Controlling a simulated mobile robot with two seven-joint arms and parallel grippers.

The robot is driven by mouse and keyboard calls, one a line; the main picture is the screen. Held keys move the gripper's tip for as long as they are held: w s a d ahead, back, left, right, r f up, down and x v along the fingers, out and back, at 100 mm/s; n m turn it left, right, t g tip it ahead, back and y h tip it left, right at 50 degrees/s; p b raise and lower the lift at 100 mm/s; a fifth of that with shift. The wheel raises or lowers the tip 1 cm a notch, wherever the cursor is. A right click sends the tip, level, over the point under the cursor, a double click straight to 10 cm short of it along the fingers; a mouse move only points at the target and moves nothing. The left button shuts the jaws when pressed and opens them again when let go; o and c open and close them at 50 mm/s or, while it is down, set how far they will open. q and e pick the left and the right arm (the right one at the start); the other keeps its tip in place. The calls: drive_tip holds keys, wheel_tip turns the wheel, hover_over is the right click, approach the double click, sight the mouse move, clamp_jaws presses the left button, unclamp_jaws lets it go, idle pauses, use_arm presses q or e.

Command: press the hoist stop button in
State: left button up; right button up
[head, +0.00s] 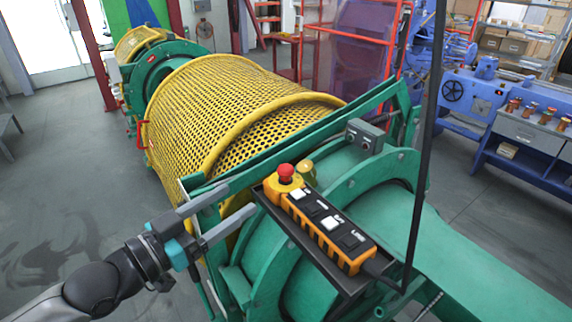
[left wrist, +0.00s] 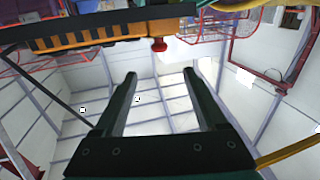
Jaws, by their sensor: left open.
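The hoist stop button (head: 286,171) is a red mushroom head on a yellow collar at the far left end of the orange and black hoist pendant (head: 325,232). The pendant lies in a dark tray (head: 300,240) on the green machine frame. My left gripper (head: 241,199) is open and empty, left of the button and apart from it. In the left wrist view the red button (left wrist: 159,45) shows beyond and between the open fingers (left wrist: 160,74). Whether the button is in or out I cannot tell. My right gripper is not in view.
A yellow perforated guard drum (head: 240,105) lies behind the pendant. A black cable or pole (head: 425,150) rises at the tray's right end. A grey two-knob box (head: 365,135) sits behind the pendant. Blue machinery (head: 480,95) stands at the right.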

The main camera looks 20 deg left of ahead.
sight(279, 172)
use_arm(q)
drive_tip(key=shift+p+x, duration=1.05)
drive_tip(key=shift+x, duration=6)
drive_tip(key=shift+c, duration=0.4)
clamp_jaws()
